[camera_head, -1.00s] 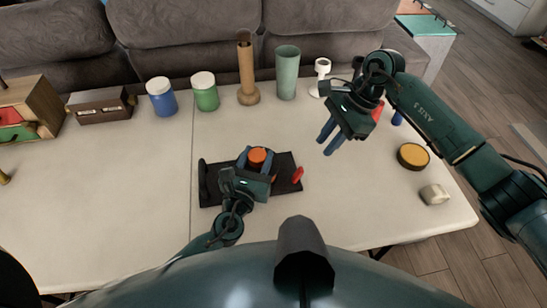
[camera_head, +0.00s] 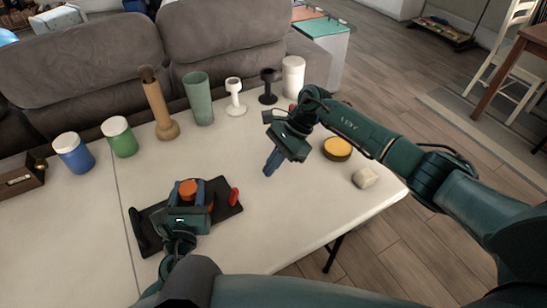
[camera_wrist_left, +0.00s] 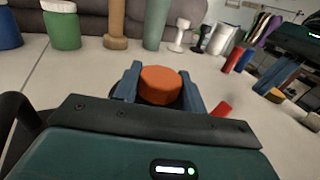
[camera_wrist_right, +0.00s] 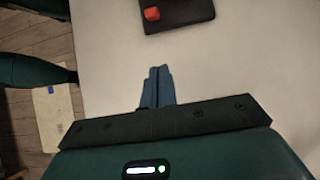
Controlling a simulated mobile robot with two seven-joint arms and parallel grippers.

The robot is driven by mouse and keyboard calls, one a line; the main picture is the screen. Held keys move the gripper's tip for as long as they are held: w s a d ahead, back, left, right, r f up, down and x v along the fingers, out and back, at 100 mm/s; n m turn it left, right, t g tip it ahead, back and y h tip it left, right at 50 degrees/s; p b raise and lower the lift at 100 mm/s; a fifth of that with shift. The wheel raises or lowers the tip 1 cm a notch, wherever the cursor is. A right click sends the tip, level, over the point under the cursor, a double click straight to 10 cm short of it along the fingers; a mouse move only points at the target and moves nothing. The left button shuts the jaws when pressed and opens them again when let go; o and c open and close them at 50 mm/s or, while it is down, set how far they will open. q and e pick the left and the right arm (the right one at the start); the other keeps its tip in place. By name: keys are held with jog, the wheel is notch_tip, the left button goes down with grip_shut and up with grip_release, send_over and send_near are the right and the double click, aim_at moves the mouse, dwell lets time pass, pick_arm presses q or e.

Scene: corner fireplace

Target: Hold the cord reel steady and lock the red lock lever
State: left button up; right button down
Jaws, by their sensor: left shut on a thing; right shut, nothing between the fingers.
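The cord reel, with an orange top (camera_head: 188,187), stands on a dark base board (camera_head: 222,212). My left gripper (camera_head: 187,193) is shut on the reel, one blue finger on each side of it; the left wrist view shows the orange reel (camera_wrist_left: 160,85) between the fingers. The red lock lever (camera_head: 234,197) sticks up at the board's right end. It also shows in the left wrist view (camera_wrist_left: 222,109) and the right wrist view (camera_wrist_right: 152,14). My right gripper (camera_head: 271,165) is shut and empty, above the table to the right of and beyond the lever, apart from it.
Blue (camera_head: 73,155) and green (camera_head: 120,138) jars, a wooden vase (camera_head: 157,105), a green cup (camera_head: 198,98) and a white goblet (camera_head: 234,97) line the back. A yellow-topped round tin (camera_head: 337,148) and a pale block (camera_head: 365,178) lie at right. Table around the lever is clear.

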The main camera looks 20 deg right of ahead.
aim_at(235, 190)
jog(key=x, duration=0.6)
jog(key=shift+s+a+r, duration=0.15)
jog(key=shift+a+r, duration=0.2)
jog(key=shift+a, duration=0.15)
jog(key=shift+s+a+r, duration=0.15)
jog(key=shift+a+r, duration=0.2)
jog(key=shift+a, duration=0.2)
jog(key=shift+s+a+r, duration=0.15)
jog(key=shift+a+r, duration=0.15)
jog(key=shift+a, duration=0.3)
jog(key=shift+s+a+r+t+h, duration=0.1)
jog(key=shift+a+r+t+h, duration=0.25)
jog(key=shift+h, duration=0.55)
jog(key=shift+a+r+h, duration=0.2)
jog(key=shift+a+h, duration=0.1)
jog(key=shift+h, duration=0.1)
jog(key=h, duration=0.1)
jog(key=a+h, duration=0.1)
jog(key=a+t+h, duration=0.1)
jog(key=shift+s+r, duration=0.35)
jog(key=shift+r, duration=0.05)
jog(key=shift+d, duration=0.1)
